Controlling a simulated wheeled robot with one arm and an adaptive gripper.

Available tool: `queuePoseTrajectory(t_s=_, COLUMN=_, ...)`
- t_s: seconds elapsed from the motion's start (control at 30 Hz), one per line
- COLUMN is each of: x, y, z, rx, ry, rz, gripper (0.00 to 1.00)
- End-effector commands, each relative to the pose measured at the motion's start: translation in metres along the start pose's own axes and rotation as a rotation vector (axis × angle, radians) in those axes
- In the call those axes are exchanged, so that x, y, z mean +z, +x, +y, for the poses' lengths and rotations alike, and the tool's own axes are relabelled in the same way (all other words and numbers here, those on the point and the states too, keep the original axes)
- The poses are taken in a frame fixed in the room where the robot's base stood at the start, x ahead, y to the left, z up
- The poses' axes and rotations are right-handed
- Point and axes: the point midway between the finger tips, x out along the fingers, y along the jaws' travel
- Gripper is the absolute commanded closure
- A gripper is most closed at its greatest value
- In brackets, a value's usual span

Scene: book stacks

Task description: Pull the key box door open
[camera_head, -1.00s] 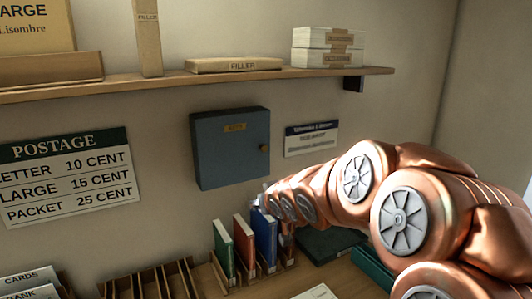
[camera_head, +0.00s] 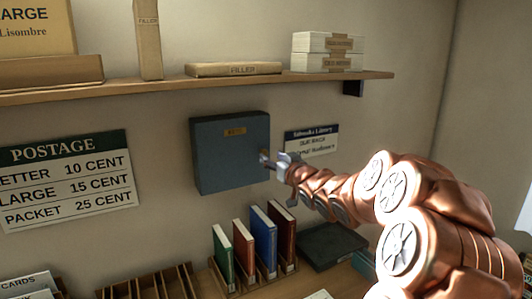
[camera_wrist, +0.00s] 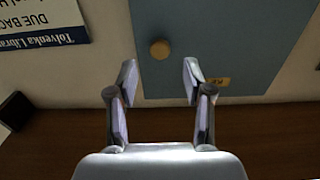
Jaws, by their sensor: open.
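The key box (camera_head: 228,158) is a blue-grey box on the wall below the shelf. Its door (camera_wrist: 225,40) is shut and has a small label (camera_head: 235,132). The round brass knob (camera_wrist: 160,49) shows in the wrist view, just beyond the fingertips and between them.
A wooden shelf (camera_head: 200,84) with boxes runs above the key box. Upright books (camera_head: 264,238) stand on the desk below. A library notice (camera_head: 312,141) hangs close to the right of the box, and a postage sign (camera_head: 68,180) hangs at left.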

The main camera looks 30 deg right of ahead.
Motion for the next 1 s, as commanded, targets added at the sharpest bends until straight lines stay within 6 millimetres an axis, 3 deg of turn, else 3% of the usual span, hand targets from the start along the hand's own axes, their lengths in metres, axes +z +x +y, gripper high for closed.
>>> queuePoseTrajectory(t_s=0.4, x=0.0, y=0.043, z=0.0, rx=0.0, ry=0.001, rz=-0.003, gripper=0.49)
queuePoseTrajectory(t_s=0.87, x=0.001, y=0.05, z=0.0, rx=0.0, ry=0.0, rz=-0.001, gripper=0.49)
queuePoseTrajectory(t_s=1.0, x=0.001, y=0.05, z=0.0, rx=0.0, ry=0.0, rz=-0.001, gripper=0.64)
